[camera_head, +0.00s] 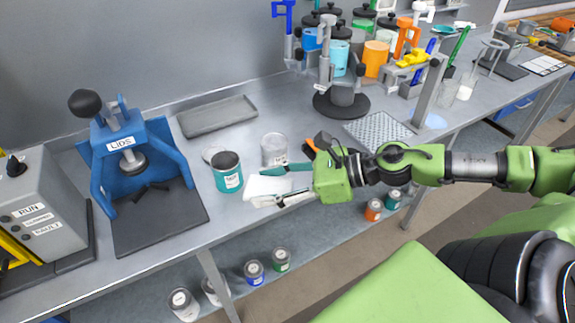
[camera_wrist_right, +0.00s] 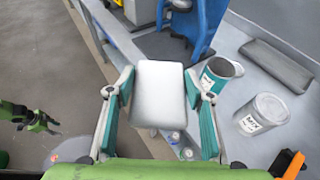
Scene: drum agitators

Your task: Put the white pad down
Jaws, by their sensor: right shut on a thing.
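The white pad (camera_head: 266,186) is a pale, flat, rounded block. My right gripper (camera_head: 282,184) is shut on it from two sides, near the bench's front edge and in front of the teal can. In the right wrist view the pad (camera_wrist_right: 160,92) sits between the two teal fingers of the right gripper (camera_wrist_right: 160,100). I cannot tell whether its underside touches anything. A small green and dark part (camera_wrist_right: 30,117) at the left of the wrist view looks like my left gripper; its fingers are too small to read.
The teal can (camera_head: 227,172) and a pale can (camera_head: 274,150) stand on the bench behind the pad. The blue lid press (camera_head: 135,160) is left, a grey tray (camera_head: 217,116) behind. Bare bench shows between press and teal can. Several cans stand below.

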